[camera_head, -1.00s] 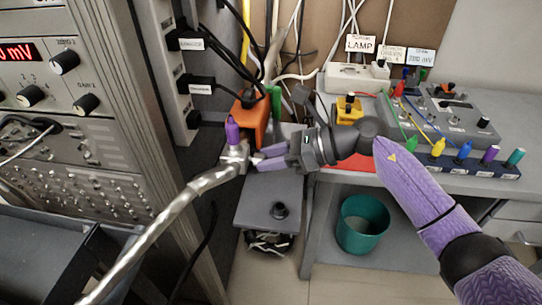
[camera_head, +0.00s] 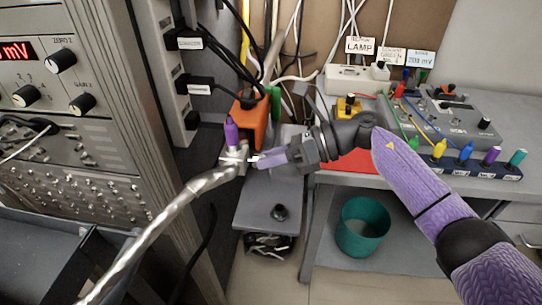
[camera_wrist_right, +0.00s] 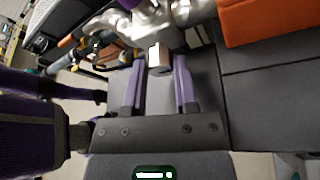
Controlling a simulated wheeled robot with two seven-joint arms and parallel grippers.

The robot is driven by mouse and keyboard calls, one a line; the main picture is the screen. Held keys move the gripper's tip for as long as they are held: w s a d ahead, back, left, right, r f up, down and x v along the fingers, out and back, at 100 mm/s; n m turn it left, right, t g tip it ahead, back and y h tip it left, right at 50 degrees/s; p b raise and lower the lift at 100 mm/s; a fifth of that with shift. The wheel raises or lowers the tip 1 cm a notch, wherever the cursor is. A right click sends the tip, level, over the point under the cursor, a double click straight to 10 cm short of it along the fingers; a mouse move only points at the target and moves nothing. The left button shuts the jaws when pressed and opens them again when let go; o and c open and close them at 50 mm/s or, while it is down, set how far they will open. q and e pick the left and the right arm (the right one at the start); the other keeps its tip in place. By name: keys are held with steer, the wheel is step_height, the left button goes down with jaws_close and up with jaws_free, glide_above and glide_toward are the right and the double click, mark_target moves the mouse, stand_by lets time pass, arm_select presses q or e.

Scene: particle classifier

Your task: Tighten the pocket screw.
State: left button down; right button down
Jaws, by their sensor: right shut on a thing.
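A bright metal fitting (camera_head: 236,158) stands at the end of a silver hose (camera_head: 150,232), with a purple knob (camera_head: 231,130) on top. The pocket screw (camera_wrist_right: 159,58) shows in the right wrist view as a small block with a pale face, sticking out of the fitting (camera_wrist_right: 160,25). My right gripper (camera_head: 260,159) comes in from the right, level with the screw. In the right wrist view its two purple fingers (camera_wrist_right: 159,72) lie either side of the screw, shut on it. In the head view the fingers mostly hide the screw. My left gripper is not in view.
An orange block (camera_head: 252,118) stands just behind the fitting and also shows in the right wrist view (camera_wrist_right: 265,20). A grey stool-like platform (camera_head: 268,195) lies below the gripper. An instrument rack (camera_head: 75,140) is on the left, a bench with leads on the right.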

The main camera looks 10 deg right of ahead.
steer(key=shift+c, duration=2)
jaws_free()
steer(key=v, duration=1)
steer(key=shift+p, duration=0.4)
steer(key=shift+f, duration=0.1)
steer(key=shift+c, duration=0.2)
